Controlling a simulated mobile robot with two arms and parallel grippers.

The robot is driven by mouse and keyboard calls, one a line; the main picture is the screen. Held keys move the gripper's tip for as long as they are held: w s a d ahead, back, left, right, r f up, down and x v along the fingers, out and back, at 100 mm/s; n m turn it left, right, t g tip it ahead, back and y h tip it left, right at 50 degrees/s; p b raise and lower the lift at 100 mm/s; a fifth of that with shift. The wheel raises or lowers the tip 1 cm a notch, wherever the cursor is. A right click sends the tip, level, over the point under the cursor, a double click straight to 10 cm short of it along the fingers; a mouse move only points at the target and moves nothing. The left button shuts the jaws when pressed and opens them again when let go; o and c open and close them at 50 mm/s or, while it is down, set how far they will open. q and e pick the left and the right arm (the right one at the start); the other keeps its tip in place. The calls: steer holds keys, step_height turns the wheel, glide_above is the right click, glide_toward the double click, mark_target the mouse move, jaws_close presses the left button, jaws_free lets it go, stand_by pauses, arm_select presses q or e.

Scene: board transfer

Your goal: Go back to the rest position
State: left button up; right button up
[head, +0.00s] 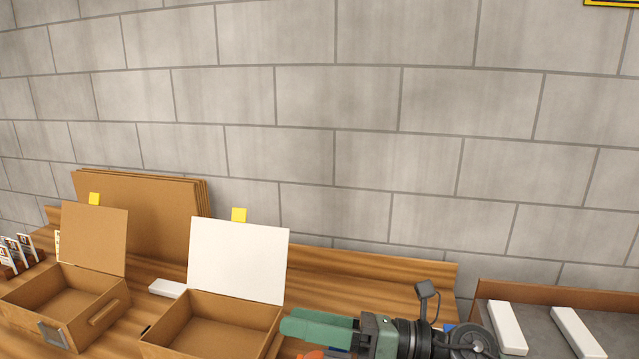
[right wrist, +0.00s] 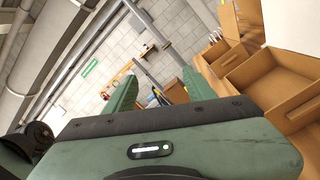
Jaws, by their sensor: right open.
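My right gripper (head: 284,326) reaches in from the lower right of the head view, its green fingers pointing left. It is just right of an open cardboard box, and in the picture its tips come close to that box's right edge. In the right wrist view the gripper (right wrist: 163,72) has its two green fingers spread well apart, with nothing between them but the distant room. My left gripper is in neither view.
The box with a white raised lid (head: 237,260) and another with a brown raised lid (head: 94,238) stand on the wooden bench (head: 345,285). A white block (head: 167,288) lies between them. Flat cardboard (head: 150,205) leans behind. A grey tray (head: 537,318) holds white bars at right.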

steer(key=w+d+m+t+h, duration=0.2)
steer(key=d+m+t+h, duration=0.25)
steer(key=m, duration=0.45)
steer(key=w+d+f+m+t+h, duration=0.1)
steer(key=w+d+m+t+h, duration=0.2)
steer(key=m+t, duration=0.45)
steer(key=w+d+m+t+h, duration=0.1)
steer(key=d+m+t+h, duration=0.3)
steer(key=m, duration=0.6)
steer(key=s+d+f+m+g+h, duration=0.35)
steer(key=d+f+m, duration=0.2)
steer(key=f, duration=0.25)
steer(key=s+d+f+m+g+h, duration=0.2)
steer(key=d+f+m+h, duration=0.2)
steer(key=f+m, duration=0.3)
steer(key=s+d+f+m+g, duration=0.15)
steer(key=s+f+g, duration=0.35)
steer(key=s+f, duration=0.5)
steer(key=s+f+m+g, duration=0.3)
steer(key=s+f+g, duration=0.4)
steer(key=s, duration=0.6)
step_height(320, 180, down, 33)
steer(key=s+b, duration=0.2)
steer(key=b, duration=0.4)
steer(key=s+d+f+g+b, duration=0.1)
steer(key=s+d+f+b, duration=0.2)
steer(key=s+f, duration=1.3)
step_height(320, 180, down, 3)
steer(key=shift+f+b, duration=0.1)
steer(key=shift+b, duration=0.4)
